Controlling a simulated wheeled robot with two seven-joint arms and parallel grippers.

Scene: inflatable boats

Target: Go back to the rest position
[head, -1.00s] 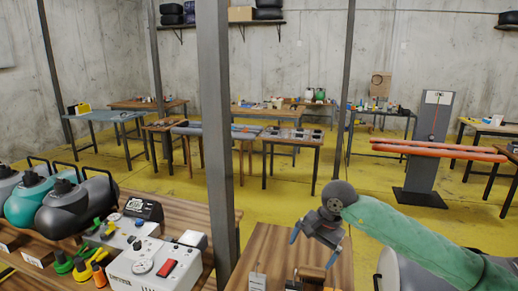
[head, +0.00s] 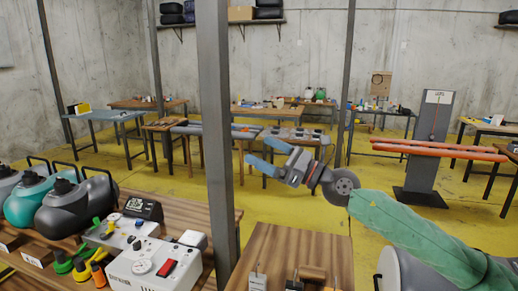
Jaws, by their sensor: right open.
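My right gripper (head: 262,155) is in the middle of the head view, at the end of my green-sleeved right arm. Its two blue fingers point left and stand apart, with nothing between them. It is held in the air above the far end of a wooden table (head: 285,240), just right of a grey metal post. My left gripper is not in view.
A grey post (head: 214,130) stands left of my right gripper. Small items lie on the near wooden table.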

